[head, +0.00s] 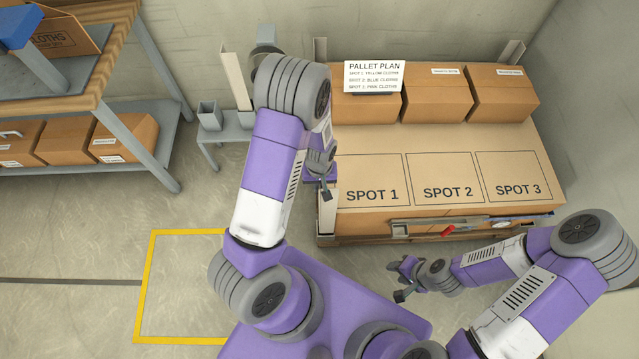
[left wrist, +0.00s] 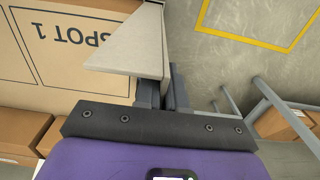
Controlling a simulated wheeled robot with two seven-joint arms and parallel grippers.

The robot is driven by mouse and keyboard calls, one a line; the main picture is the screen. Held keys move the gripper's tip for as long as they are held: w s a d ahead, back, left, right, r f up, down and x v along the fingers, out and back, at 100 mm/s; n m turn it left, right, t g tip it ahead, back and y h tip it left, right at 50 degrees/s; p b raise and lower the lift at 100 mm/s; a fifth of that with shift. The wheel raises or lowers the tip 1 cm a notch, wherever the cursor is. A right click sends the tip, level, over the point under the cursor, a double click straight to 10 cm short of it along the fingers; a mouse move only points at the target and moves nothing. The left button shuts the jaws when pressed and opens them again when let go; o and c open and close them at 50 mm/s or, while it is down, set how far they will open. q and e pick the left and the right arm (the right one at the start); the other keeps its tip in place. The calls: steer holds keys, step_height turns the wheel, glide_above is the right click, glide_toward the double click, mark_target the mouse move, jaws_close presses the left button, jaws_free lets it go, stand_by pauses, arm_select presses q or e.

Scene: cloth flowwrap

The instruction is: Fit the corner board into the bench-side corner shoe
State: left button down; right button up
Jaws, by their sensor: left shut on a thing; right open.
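The pale corner board (left wrist: 138,45) is held upright in my left gripper (left wrist: 164,95), its fingers shut on it in the left wrist view. It shows in the head view (head: 327,215) at the load's front-left corner, on the bench side, beside SPOT 1. My left gripper (head: 325,182) is near its upper part, and my arm hides some of the area. The board's lower end is near the pallet's corner; the corner shoe is not clearly seen, so I cannot tell whether the board sits in it. My right gripper (head: 405,279) is open and empty, in front of the pallet.
The carton load (head: 400,165) has several boxes (head: 435,98) and a sign (head: 374,77) at its back. A bar with a red handle (head: 447,231) lies along its front. A grey stand (head: 210,125), another pale board (head: 237,75) and the bench (head: 95,85) are left.

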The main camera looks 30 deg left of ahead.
arm_select(q)
steer(key=shift+f, duration=0.2)
stand_by(0.4)
step_height(320, 180, down, 8)
steer(key=b, duration=0.4)
steer(key=shift+f, duration=0.2)
steer(key=c, duration=1.1)
jaws_free()
steer(key=shift+f, duration=0.1)
steer(key=shift+c, duration=0.2)
stand_by(0.5)
steer(key=shift+o, duration=0.3)
steer(key=o, duration=0.4)
